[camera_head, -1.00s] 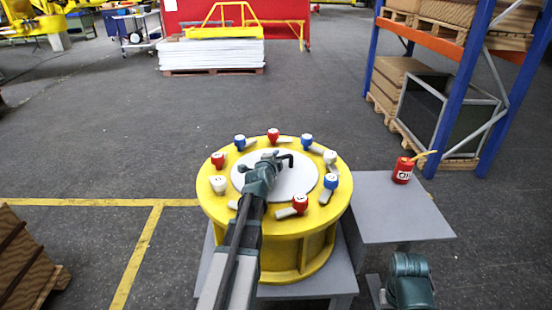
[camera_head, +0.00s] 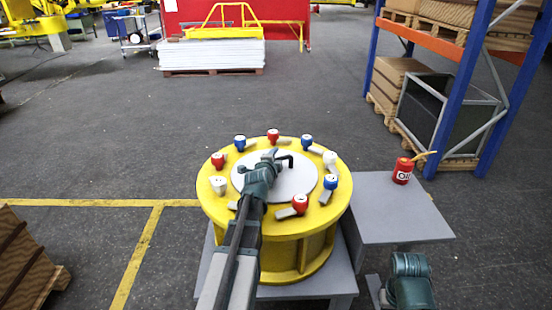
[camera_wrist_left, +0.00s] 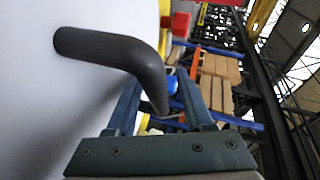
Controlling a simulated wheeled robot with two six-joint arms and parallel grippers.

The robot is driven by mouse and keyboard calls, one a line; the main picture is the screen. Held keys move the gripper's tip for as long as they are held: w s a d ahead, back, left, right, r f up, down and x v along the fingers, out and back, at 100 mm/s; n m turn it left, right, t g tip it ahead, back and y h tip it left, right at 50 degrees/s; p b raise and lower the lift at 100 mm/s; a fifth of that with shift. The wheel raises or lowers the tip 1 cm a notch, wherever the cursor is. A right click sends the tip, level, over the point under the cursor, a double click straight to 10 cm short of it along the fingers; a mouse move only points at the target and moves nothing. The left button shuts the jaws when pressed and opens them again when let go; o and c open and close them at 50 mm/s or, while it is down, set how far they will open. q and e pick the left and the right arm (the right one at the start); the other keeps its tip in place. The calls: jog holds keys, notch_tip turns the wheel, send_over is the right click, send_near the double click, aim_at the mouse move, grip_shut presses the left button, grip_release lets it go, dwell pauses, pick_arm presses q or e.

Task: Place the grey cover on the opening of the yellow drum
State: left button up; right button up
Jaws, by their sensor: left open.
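The grey cover (camera_head: 300,180) is a pale round disc lying flat on top of the yellow drum (camera_head: 340,205), inside its ring of knobs; no opening shows. A dark bent handle (camera_head: 286,157) stands up from the cover. My left gripper (camera_head: 273,158) is over the cover at the handle. In the left wrist view, the handle (camera_wrist_left: 115,50) curves from the white cover face (camera_wrist_left: 40,110) toward the space between the fingers of my left gripper (camera_wrist_left: 162,105), which are apart. Whether they touch it I cannot tell. My right gripper is not visible.
Red, blue and white knobs (camera_head: 273,135) and small grey clamps (camera_head: 309,149) ring the drum's rim. The drum stands on a grey table (camera_head: 345,280). A grey side table (camera_head: 395,215) on the right holds a red oil can (camera_head: 403,171). Blue racking (camera_head: 465,85) stands behind.

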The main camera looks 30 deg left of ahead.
pick_arm(q)
jog(key=p+v, duration=0.3)
jog(key=v, duration=0.8)
jog(key=shift+s+d+r, duration=0.1)
jog(key=shift+s, duration=0.25)
jog(key=shift+w, duration=0.1)
